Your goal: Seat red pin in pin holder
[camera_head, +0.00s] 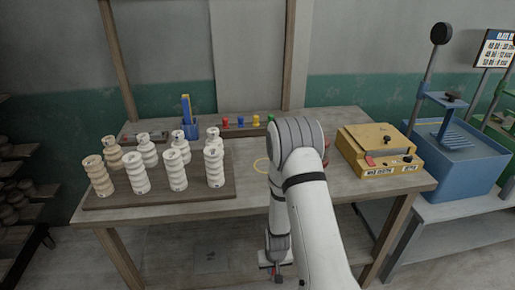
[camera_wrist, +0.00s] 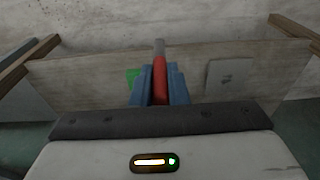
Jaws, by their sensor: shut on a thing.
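My gripper (camera_wrist: 158,78) has blue fingers closed on a red pin (camera_wrist: 160,82) with a grey tip, which points up and away in the wrist view. In the head view my gripper (camera_head: 276,270) hangs low before the table's front edge, partly hidden by my arm. I cannot tell which thing is the pin holder. A small red thing (camera_head: 327,144) shows just right of my arm, mostly hidden.
Several ribbed clay pieces (camera_head: 132,172) stand on a dark board (camera_head: 160,203) at left. A blue holder (camera_head: 190,131) stands behind them. A yellow box (camera_head: 379,150) sits at right, near a blue machine (camera_head: 465,160). A yellow ring (camera_head: 261,165) marks bare tabletop beside my arm.

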